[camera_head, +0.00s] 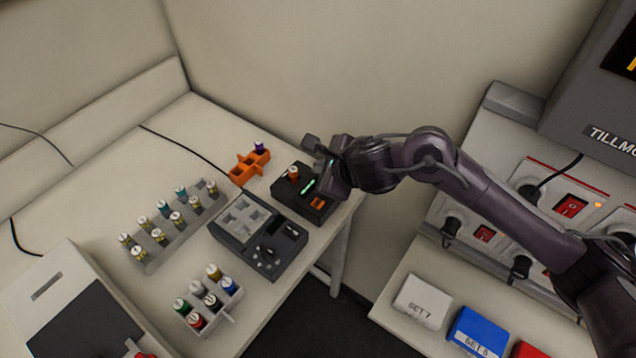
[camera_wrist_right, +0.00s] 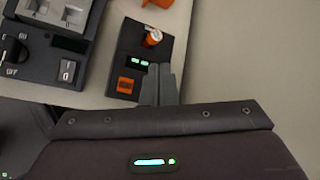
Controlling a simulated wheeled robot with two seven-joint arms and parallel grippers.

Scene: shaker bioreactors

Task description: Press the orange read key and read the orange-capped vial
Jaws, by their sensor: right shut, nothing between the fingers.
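The small black reader (camera_head: 318,213) stands at the right edge of the white table, with a lit green display (camera_head: 308,186). The orange-capped vial (camera_head: 293,172) sits upright in it; its cap (camera_wrist_right: 153,38) also shows in the right wrist view. The orange read key (camera_head: 318,203) is on the reader's front part and shows in the right wrist view (camera_wrist_right: 125,85). My right gripper (camera_wrist_right: 160,76) is shut and empty, over the reader's right side, beside the display and to the right of the key. I cannot tell whether it touches the reader. My left gripper is not in view.
A grey device (camera_head: 262,232) with wells and a switch stands close on the left. Vial racks (camera_head: 170,226) are farther left. A wall panel with red switches (camera_head: 570,207) is at right.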

